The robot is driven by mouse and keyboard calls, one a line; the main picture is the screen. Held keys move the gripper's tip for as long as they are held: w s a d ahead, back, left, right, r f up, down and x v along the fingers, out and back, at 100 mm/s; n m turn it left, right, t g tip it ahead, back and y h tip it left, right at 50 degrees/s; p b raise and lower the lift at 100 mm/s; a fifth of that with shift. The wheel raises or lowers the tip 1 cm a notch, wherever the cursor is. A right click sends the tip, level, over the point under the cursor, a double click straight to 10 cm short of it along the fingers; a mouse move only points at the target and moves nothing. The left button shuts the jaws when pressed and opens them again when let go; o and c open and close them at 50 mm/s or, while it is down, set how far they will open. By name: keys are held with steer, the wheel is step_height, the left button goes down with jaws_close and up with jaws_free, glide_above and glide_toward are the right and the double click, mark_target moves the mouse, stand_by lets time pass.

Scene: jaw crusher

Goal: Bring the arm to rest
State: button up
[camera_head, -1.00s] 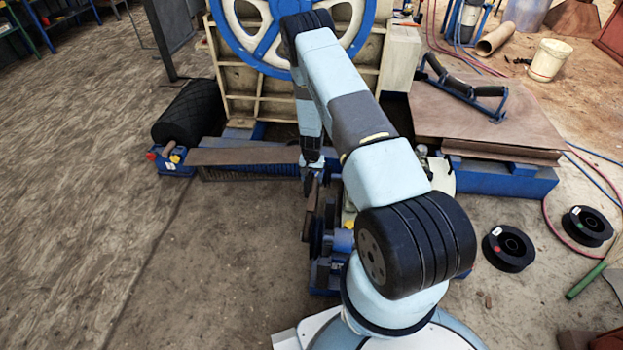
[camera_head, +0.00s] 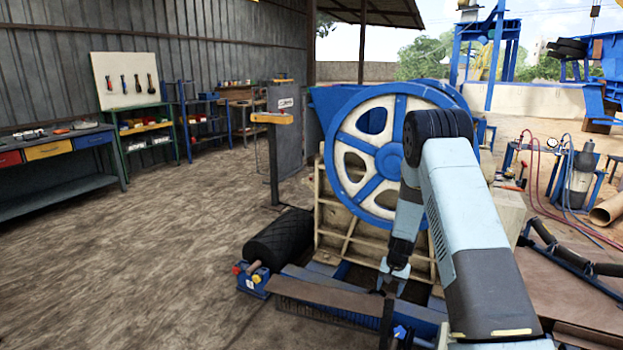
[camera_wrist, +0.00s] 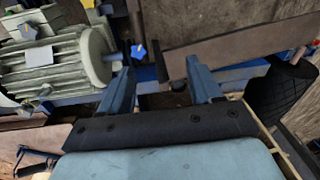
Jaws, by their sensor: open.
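My light-blue arm reaches forward at the right of the head view, bent at a dark joint with its end hanging down. My gripper (camera_head: 393,284) is at that end, in front of the crusher's pale frame and above the low blue base. In the wrist view my gripper (camera_wrist: 160,64) has its two blue fingers apart, with nothing held between them. A grey finned motor (camera_wrist: 58,62) lies left of the fingers in the wrist view.
A brown plate (camera_head: 322,292) lies on the blue base near my gripper. A black roll (camera_head: 281,240) and a small blue box (camera_head: 251,280) stand left of it. A workbench (camera_head: 58,160) is at the far left. The floor at left is clear.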

steer(key=s+a+r+n+t, duration=0.1)
steer(key=s+r, duration=0.4)
steer(key=r, duration=0.7)
steer(key=s+a+r+n, duration=0.15)
steer(key=s+r, duration=0.25)
steer(key=r, duration=0.8)
steer(key=s+a+r+t, duration=0.1)
steer(key=s+r, duration=0.4)
steer(key=r, duration=0.6)
steer(key=s+r, duration=0.4)
steer(key=s, duration=0.5)
steer(key=s+r+n+t, duration=0.1)
steer(key=s+r, duration=0.3)
steer(key=s, duration=0.5)
steer(key=s+r+n+t, duration=0.1)
steer(key=s+r, duration=0.3)
steer(key=s, duration=0.6)
steer(key=shift+a+r+h, duration=0.2)
steer(key=shift+a+h, duration=0.1)
steer(key=shift+h, duration=0.1)
steer(key=shift+s, duration=0.1)
